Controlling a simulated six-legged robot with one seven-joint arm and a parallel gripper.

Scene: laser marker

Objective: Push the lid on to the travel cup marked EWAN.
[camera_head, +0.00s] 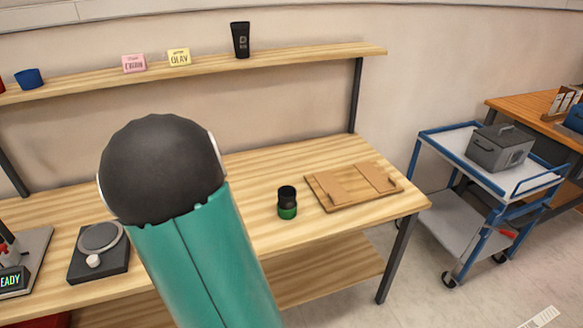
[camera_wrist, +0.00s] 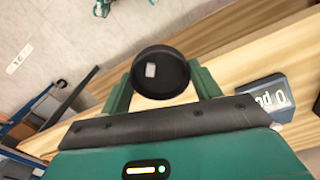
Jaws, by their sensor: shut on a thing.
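My gripper (camera_wrist: 162,86) is shut on a round black piece (camera_wrist: 163,82) with a raised rim and a small pale patch, which looks like the lid. Its green fingers are on either side of the piece. In the head view my own arm covers the middle, and the gripper is not visible. A tall black cup (camera_head: 241,40) with a small pale mark stands upright on the shelf; the mark is too small to read. A short black and green cup-like object (camera_head: 287,203) stands on the bench.
A wooden board (camera_head: 352,186) lies at the bench's right end. A round-plated device (camera_head: 98,252) sits at left. Pink (camera_head: 134,63) and yellow (camera_head: 179,57) notes and a blue cup (camera_head: 29,79) are on the shelf. A trolley (camera_head: 468,150) stands right. The wrist view shows a grey display box (camera_wrist: 264,97).

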